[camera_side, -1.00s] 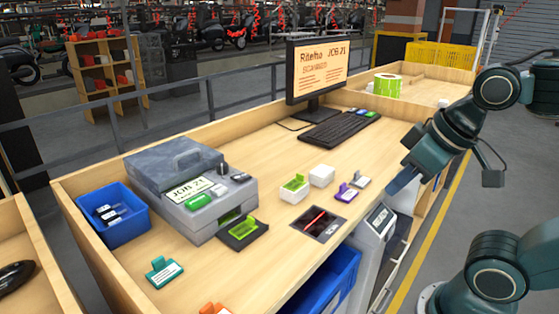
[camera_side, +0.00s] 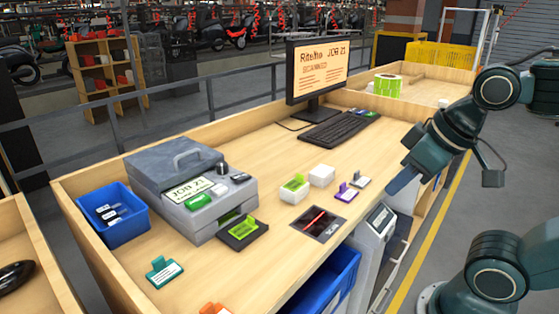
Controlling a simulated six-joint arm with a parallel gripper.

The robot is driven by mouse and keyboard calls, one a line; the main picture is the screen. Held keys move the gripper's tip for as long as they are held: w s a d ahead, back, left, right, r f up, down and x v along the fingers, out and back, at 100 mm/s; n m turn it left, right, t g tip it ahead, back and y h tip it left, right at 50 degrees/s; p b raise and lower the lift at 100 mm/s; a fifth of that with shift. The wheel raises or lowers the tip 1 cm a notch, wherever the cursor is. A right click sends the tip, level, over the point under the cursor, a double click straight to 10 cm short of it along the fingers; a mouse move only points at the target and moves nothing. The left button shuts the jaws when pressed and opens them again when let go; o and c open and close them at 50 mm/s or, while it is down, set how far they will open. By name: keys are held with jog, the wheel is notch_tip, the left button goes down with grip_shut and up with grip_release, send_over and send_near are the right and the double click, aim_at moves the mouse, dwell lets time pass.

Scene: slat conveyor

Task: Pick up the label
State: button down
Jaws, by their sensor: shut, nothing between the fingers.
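A grey label printer (camera_side: 188,184) stands at the left of the wooden bench, with "JOB 21" on its screen. At its front slot is a dark tray (camera_side: 242,234) with a yellow-green piece, which looks like the label (camera_side: 241,227), on it. My gripper (camera_side: 391,192) is at the right, over the bench's front edge, well apart from the label. It is shut and empty.
A scanner window (camera_side: 319,223) with a red line is set in the bench. Green (camera_side: 294,187), white (camera_side: 322,175), purple (camera_side: 347,192) and teal (camera_side: 163,271) items lie about. A blue bin (camera_side: 113,215) is left of the printer. A monitor (camera_side: 317,71) and keyboard (camera_side: 340,129) stand behind.

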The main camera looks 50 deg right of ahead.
jog(key=c, duration=1.5)
grip_release()
jog(key=shift+c, duration=0.2)
jog(key=w+a+r+g, duration=0.1)
jog(key=w+a+r, duration=0.1)
jog(key=w, duration=0.5)
jog(key=w+a+r+g, duration=0.1)
jog(key=w+r+g, duration=0.1)
jog(key=w, duration=0.4)
jog(key=g, duration=0.3)
send_over(252, 219)
notch_tip(252, 219, down, 5)
jog(key=shift+f, duration=0.15)
jog(key=shift+f, duration=4.15)
